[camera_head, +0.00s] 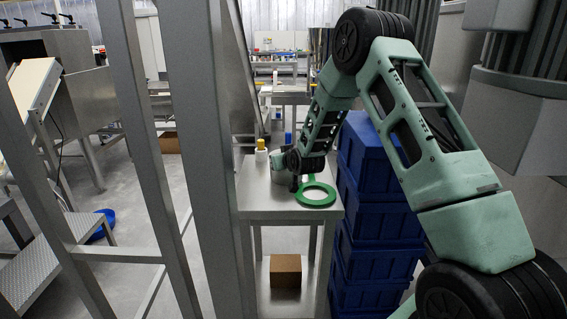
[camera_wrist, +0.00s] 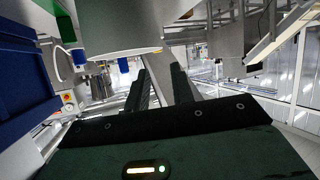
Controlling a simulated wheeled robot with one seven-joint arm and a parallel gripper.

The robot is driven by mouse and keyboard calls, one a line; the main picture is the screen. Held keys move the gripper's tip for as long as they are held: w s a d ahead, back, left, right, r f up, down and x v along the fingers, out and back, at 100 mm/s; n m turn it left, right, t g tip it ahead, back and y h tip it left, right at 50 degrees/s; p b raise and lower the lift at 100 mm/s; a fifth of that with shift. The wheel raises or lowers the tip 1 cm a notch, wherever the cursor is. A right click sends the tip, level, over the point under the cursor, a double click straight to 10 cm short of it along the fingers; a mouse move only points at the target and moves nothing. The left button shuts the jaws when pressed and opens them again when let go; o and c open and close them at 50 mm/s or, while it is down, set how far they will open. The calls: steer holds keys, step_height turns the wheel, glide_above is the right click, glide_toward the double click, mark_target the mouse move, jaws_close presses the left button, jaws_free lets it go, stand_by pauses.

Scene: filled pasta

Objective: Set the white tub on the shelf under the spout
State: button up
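A pale, round tub (camera_wrist: 120,28) fills the upper part of the wrist view, close beyond my fingers; that view looks upside down. In the head view my arm hides most of the tub, and I cannot make it out surely. My gripper (camera_wrist: 160,75) has two dark fingers standing apart, with nothing seen between them. Whether a finger touches the tub I cannot tell. Neither the spout nor the shelf under it can be picked out with certainty.
A green ring (camera_head: 316,202) lies on the steel table. A yellow-capped white bottle (camera_head: 261,157) and a blue-capped one (camera_head: 288,138) stand behind. Stacked blue crates (camera_head: 375,220) stand close on the right. Steel posts (camera_head: 205,150) rise on the left. A brown box (camera_head: 286,271) sits below.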

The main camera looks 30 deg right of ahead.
steer(key=shift+v, duration=1.1)
steer(key=shift+o, duration=0.6)
steer(key=shift+s+r, duration=0.15)
step_height(320, 180, up, 7)
steer(key=n+t+y, duration=0.1)
steer(key=n+y, duration=0.5)
glide_above(281, 176)
steer(key=s, duration=0.4)
steer(key=s+d+f+n+g+y, duration=0.2)
steer(key=s+d+n+g, duration=0.1)
steer(key=s+d+g, duration=0.3)
steer(key=p+x, duration=0.1)
steer(key=x, duration=1.6)
steer(key=shift+s+d+f+p, duration=0.25)
steer(key=shift+f+p, duration=0.05)
steer(key=shift+p, duration=0.1)
jaws_close()
